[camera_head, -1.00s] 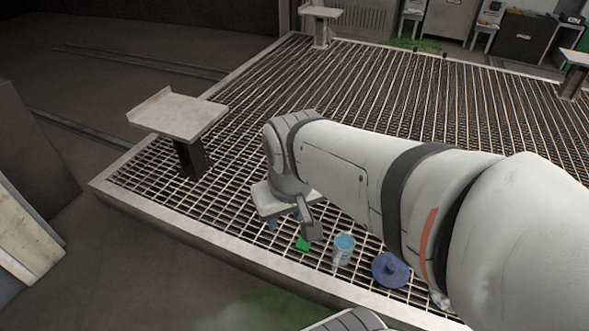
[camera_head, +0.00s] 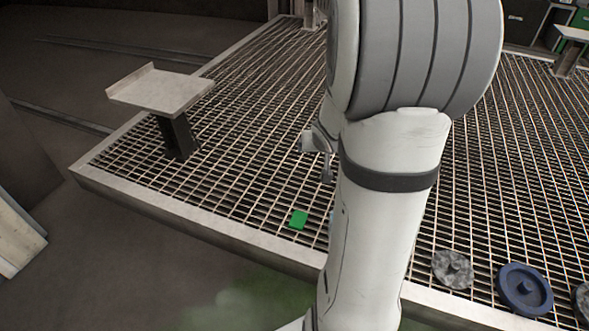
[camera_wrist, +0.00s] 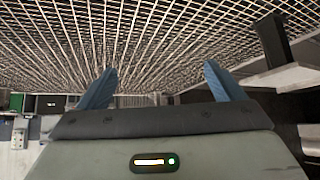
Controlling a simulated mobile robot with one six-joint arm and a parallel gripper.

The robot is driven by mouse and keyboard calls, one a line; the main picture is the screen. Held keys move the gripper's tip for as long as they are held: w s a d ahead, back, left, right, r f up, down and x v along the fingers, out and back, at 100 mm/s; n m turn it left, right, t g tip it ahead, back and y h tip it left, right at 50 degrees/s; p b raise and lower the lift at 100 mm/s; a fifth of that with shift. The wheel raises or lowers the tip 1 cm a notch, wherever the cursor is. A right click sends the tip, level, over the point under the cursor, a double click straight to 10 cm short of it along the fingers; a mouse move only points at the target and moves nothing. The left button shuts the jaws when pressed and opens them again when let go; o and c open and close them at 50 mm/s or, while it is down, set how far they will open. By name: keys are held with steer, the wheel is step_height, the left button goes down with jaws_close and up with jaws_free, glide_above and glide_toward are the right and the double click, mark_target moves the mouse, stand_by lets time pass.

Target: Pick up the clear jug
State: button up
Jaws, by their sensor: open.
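I cannot make out the clear jug now. In the earlier head view, a clear vessel with a pale blue top stood on the grating near the front edge, right of a green block. My arm now covers that spot. The green block (camera_head: 299,220) lies flat on the grating, left of my arm. In the wrist view, my gripper (camera_wrist: 160,86) is open, its two blue fingers wide apart with nothing between them. In the head view, only part of my wrist shows beside the arm, above the grating.
Grating (camera_head: 240,150) covers the raised platform. A small metal stand (camera_head: 165,88) rises at left. A grey disc-shaped piece (camera_head: 452,268) and a dark blue one (camera_head: 524,289) lie at the front right.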

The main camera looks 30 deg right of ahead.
steer(key=s+d+f+m+t+y+b, duration=0.1)
steer(key=d+f+y+b, duration=0.1)
steer(key=f, duration=0.7)
steer(key=s+d+f+m+t+y+b, duration=0.1)
steer(key=d+f+b, duration=0.3)
steer(key=f, duration=0.6)
steer(key=s+d+f+m+t+y+b, duration=0.1)
steer(key=d+f+m+t+y+b, duration=0.1)
steer(key=f+b, duration=0.3)
steer(key=shift+s+d+f+m+t+y, duration=0.15)
steer(key=shift+d+f+t, duration=0.1)
steer(key=shift+f, duration=0.55)
steer(key=shift+d+f+m+t+y, duration=0.1)
steer(key=shift+d+f+t, duration=0.15)
steer(key=shift+f, duration=0.55)
steer(key=shift+s+d+f+m+t+y, duration=0.15)
steer(key=shift+d+f+t, duration=0.1)
steer(key=shift+f, duration=0.55)
steer(key=s+a+f+m+t+y+b, duration=0.2)
steer(key=s+f+m+t+y+b, duration=0.25)
steer(key=s+f, duration=0.3)
steer(key=shift+h, duration=0.35)
step_height(320, 180, down, 8)
steer(key=b, duration=0.3)
steer(key=shift+r, duration=0.25)
steer(key=shift+b+x, duration=1.15)
steer(key=shift+x, duration=2.2)
steer(key=shift+c, duration=0.5)
steer(key=shift+d, duration=0.1)
steer(key=c, duration=1.1)
